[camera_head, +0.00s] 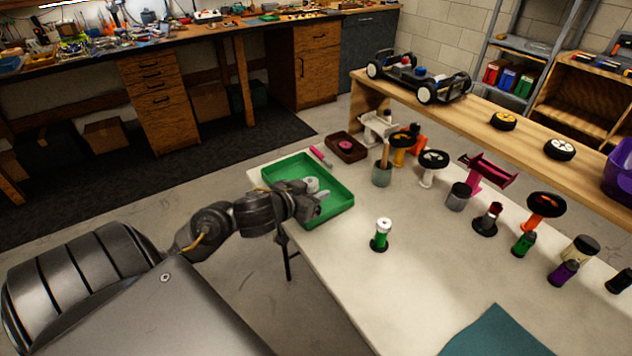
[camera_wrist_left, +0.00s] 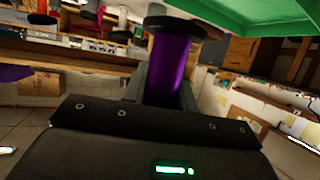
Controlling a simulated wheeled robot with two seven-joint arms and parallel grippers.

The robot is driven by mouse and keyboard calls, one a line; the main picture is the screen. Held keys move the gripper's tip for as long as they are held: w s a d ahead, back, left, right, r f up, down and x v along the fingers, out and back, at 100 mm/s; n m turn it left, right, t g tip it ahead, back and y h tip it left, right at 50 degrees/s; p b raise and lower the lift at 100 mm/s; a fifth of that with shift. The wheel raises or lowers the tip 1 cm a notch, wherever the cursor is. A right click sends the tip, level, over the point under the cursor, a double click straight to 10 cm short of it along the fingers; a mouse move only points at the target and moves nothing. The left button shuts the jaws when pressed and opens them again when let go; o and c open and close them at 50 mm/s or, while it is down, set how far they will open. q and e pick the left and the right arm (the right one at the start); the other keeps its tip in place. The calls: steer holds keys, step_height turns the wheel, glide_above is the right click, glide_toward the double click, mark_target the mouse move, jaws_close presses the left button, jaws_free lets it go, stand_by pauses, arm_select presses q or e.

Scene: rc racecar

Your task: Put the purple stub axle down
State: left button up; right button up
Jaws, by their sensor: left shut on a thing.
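My left gripper (camera_head: 314,199) reaches over the green tray (camera_head: 335,215) at the table's left edge. In the left wrist view the gripper (camera_wrist_left: 165,98) is shut on the purple stub axle (camera_wrist_left: 172,62), a purple cylinder with a wide dark round flange at one end. In the head view the gripper mostly hides the axle, and a pale round piece shows beside the fingers. The green tray also shows in the left wrist view (camera_wrist_left: 255,18), close to the axle; I cannot tell whether they touch. My right gripper is out of view.
A green-and-white part (camera_head: 381,236) stands right of the tray. Several coloured parts stand along the table, including another purple one (camera_head: 563,273). A brown tray (camera_head: 346,147) and a pink part (camera_head: 320,156) lie behind. A teal mat (camera_head: 495,335) lies in front; bare table surrounds it.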

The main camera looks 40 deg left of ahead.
arm_select(q)
steer(key=shift+w, duration=0.15)
steer(key=shift+a, duration=0.15)
steer(key=w+a+f+b, duration=0.1)
steer(key=w+a+f, duration=0.3)
steer(key=w+a+f+b, duration=0.1)
steer(key=w+a+f, duration=0.4)
steer(key=shift+w+f+b, duration=0.1)
steer(key=shift+w+b, duration=0.15)
steer(key=shift+b, duration=0.15)
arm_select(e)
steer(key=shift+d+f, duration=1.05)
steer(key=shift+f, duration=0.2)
arm_select(q)
steer(key=shift+w+a+f, duration=0.15)
steer(key=shift+f, duration=0.2)
step_height(320, 180, down, 3)
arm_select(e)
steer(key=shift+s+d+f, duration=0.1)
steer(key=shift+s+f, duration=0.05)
